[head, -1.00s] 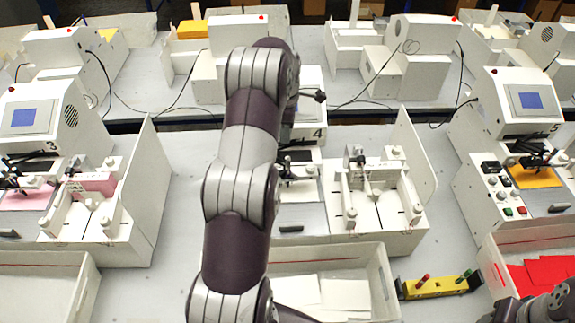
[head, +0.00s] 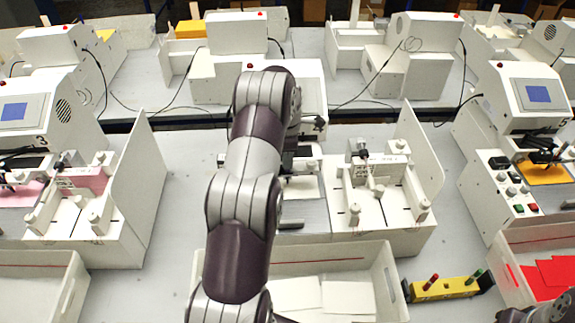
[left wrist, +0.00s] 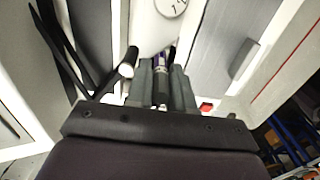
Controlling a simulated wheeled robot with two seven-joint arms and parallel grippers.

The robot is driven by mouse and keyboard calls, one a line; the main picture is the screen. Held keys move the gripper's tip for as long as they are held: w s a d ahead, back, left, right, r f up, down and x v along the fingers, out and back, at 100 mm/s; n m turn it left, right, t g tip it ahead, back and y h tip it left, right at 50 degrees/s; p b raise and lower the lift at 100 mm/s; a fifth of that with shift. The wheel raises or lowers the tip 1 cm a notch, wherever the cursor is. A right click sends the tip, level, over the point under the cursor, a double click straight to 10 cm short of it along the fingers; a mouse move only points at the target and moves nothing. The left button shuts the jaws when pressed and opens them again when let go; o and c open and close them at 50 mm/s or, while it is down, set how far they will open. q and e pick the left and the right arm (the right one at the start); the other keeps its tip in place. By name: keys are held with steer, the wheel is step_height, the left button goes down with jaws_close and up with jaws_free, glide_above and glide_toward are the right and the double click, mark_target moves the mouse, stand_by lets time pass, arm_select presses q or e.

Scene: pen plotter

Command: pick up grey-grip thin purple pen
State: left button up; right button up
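My left arm (head: 240,190) reaches over the front bin to the plotter marked 4. In the head view it hides my left gripper's fingertips. In the left wrist view, the two grey-green fingers of my left gripper (left wrist: 161,85) stand close on either side of a thin pen (left wrist: 161,90) with a grey section. A little purple (left wrist: 171,53) shows just beyond the fingers. I cannot tell if the fingers touch the pen. A black cylinder with a white end (left wrist: 129,64) is just left of the fingers. Only part of my right arm shows at the lower right.
The plotter's white housing (head: 308,82) is close to my left arm. A white holder (head: 375,190) and an upright panel (head: 425,150) stand to its right. A yellow pen stand (head: 447,290) holds a red pen (head: 431,281) and a green pen (head: 477,275). A bin (head: 385,275) holds white sheets.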

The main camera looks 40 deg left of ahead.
arm_select(q)
jaws_close()
steer(key=shift+r, duration=0.1)
